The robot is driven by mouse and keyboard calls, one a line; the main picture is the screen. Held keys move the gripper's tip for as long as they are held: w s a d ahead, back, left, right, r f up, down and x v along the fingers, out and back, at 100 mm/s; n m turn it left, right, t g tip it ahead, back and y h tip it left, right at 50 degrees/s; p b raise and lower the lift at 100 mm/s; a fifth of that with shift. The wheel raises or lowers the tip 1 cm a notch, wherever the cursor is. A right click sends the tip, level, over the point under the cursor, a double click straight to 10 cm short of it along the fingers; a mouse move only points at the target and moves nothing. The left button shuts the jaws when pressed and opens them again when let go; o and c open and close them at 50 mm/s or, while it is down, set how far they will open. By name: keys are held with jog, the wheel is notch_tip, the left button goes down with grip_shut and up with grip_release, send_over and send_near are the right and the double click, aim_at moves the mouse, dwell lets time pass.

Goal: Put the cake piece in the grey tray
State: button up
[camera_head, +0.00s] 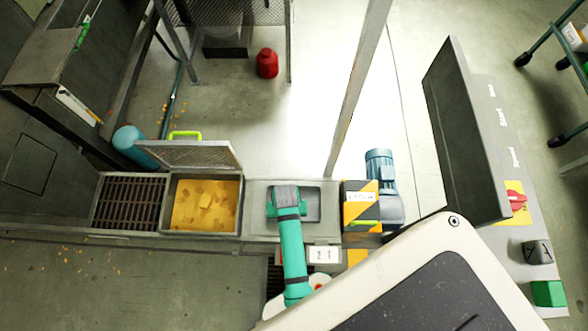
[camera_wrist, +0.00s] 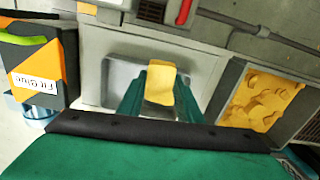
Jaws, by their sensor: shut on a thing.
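A yellow cake piece (camera_wrist: 161,84) is between the green fingers of my gripper (camera_wrist: 160,92) in the wrist view. My gripper is shut on it. The grey tray (camera_wrist: 117,74) is a shallow recess behind and below the held piece in that view. In the head view, the grey tray (camera_head: 312,205) lies in the middle of the bench, and my gripper (camera_head: 285,190) is over its left part. The cake piece is hidden under my gripper there. I cannot tell its exact height above the tray floor.
Left of the tray is an open bin (camera_head: 204,205) of yellow cake bits, its mesh lid (camera_head: 190,154) raised behind. A slatted grate (camera_head: 129,202) lies farther left. Right of the tray are a yellow-and-black box (camera_head: 360,207) and a blue motor (camera_head: 380,180).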

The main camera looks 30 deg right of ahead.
jog(key=s, duration=0.4)
jog(key=m, duration=0.1)
send_over(310, 205)
jog(key=f, duration=1)
jog(key=shift+s+a, duration=0.3)
jog(key=shift+a, duration=0.05)
jog(key=shift+w+d+f, duration=0.2)
jog(key=shift+d+f, duration=0.15)
jog(key=shift+f, duration=1.65)
jog(key=shift+f, duration=0.1)
jog(key=o, duration=0.8)
jog(key=shift+c, duration=0.2)
